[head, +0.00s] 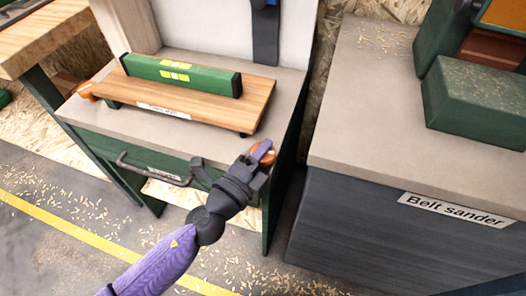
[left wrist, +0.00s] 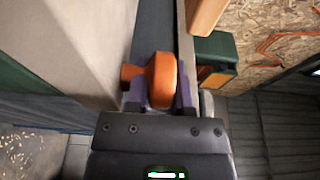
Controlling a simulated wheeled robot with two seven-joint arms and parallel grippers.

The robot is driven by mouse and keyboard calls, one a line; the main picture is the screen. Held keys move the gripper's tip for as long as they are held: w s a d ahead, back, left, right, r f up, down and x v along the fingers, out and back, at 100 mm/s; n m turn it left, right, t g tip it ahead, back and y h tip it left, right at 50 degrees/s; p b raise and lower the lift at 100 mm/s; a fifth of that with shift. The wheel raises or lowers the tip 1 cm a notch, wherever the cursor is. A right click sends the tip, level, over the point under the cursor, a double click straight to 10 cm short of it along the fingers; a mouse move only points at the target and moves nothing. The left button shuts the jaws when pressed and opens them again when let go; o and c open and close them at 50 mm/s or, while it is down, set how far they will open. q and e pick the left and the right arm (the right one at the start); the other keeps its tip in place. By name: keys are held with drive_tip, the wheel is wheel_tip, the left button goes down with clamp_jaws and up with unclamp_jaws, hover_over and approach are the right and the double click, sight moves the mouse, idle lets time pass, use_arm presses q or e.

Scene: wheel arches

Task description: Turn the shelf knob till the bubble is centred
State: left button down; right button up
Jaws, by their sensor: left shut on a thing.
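A wooden shelf board (head: 255,105) lies on the grey bench top, with a paper label on its front edge. A green spirit level (head: 205,79) with yellow vials rests along the board. The vials are too small to tell where the bubble sits. An orange knob (head: 264,153) is at the bench's front right corner. My left gripper (head: 262,158) is shut on this knob. In the left wrist view the orange knob (left wrist: 163,79) sits between the two purple fingers (left wrist: 160,95). My right gripper is not in view.
Another orange knob (head: 86,91) is at the board's left end. A drawer handle (head: 150,170) is on the green bench front. A grey cabinet (head: 385,215) labelled "Belt sander" stands to the right, with a green machine (head: 480,105) on top. Shavings litter the floor.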

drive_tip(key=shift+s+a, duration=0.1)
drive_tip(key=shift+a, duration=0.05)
use_arm(q)
drive_tip(key=c, duration=0.8)
unclamp_jaws()
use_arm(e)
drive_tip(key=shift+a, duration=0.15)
use_arm(q)
drive_tip(key=b+v, duration=0.2)
drive_tip(key=v, duration=0.8)
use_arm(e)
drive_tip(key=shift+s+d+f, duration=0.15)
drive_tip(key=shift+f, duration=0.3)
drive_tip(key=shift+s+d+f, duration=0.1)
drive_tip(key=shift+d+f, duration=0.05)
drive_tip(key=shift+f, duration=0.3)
